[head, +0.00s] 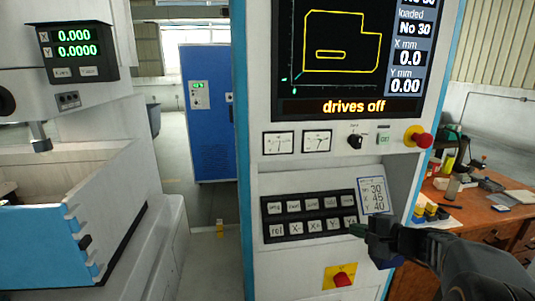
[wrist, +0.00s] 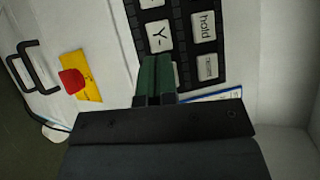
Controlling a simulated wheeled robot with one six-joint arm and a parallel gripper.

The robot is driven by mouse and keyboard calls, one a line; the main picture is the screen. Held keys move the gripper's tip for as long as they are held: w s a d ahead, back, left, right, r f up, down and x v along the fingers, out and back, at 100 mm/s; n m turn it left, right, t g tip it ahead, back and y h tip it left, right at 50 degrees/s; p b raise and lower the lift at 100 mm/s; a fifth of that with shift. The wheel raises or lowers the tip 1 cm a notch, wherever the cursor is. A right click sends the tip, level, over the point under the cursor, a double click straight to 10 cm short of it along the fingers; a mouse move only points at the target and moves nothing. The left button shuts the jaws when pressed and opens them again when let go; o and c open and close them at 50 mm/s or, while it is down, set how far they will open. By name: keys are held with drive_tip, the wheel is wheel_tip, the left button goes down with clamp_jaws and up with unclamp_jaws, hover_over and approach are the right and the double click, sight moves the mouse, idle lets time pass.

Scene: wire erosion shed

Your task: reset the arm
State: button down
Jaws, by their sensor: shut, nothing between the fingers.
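My gripper (head: 356,229) is shut and empty, with green fingertips. In the head view it comes in from the lower right, and its tips are at the right end of the black keypad (head: 297,216). In the wrist view the fingers (wrist: 156,62) point up the picture at the keypad, just below the Y- key (wrist: 158,36) and beside the hold key (wrist: 206,26). I cannot tell whether the tips touch the panel. The fingers and my wrist hide part of the keypad's right end. The screen (head: 355,50) above shows a yellow outline and reads "drives off".
A note card (head: 373,195) stands behind the keypad's right end. A red emergency button (head: 418,137) juts out above, and a red knob on a yellow plate (head: 341,277) sits below. A cluttered wooden bench (head: 475,212) is on the right. A blue cabinet (head: 207,120) stands behind.

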drive_tip(key=s+a+f+n+g+h, duration=0.3)
drive_tip(key=s+n, duration=0.3)
drive_tip(key=s, duration=0.2)
drive_tip(key=s+a+f+n+g+h, duration=0.3)
drive_tip(key=s+a+n+h, duration=0.3)
drive_tip(key=s, duration=0.3)
drive_tip(key=shift+s+f+n+g, duration=0.15)
drive_tip(key=shift+s+n+g, duration=0.1)
drive_tip(key=shift+n+g, duration=0.3)
